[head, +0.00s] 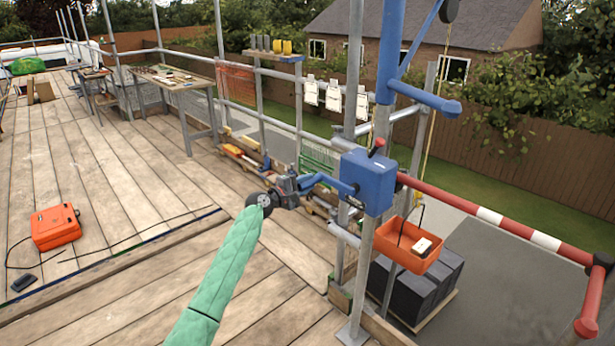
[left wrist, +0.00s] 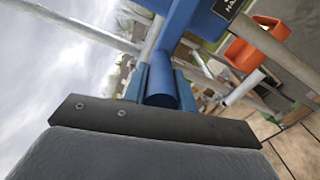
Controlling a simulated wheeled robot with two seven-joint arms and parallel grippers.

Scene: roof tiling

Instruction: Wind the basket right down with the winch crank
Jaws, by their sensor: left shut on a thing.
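The blue winch box (head: 370,180) is fixed to the scaffold post and has a small red lever on top. Its blue winch crank (head: 330,182) sticks out to the left. My left gripper (head: 294,186) is shut on the crank's handle; in the left wrist view the blue handle (left wrist: 162,88) lies between the two fingers. The orange basket (head: 395,246) hangs just outside the platform edge, to the lower right of the winch, with a small pale item in it. It also shows in the left wrist view (left wrist: 262,40). My right gripper is not in view.
A red and white barrier bar (head: 490,217) runs right from the winch post. Dark stacked blocks (head: 420,280) stand on a pallet below the basket. An orange case (head: 55,227) with a cable lies on the deck at left. Workbenches (head: 175,85) stand farther back.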

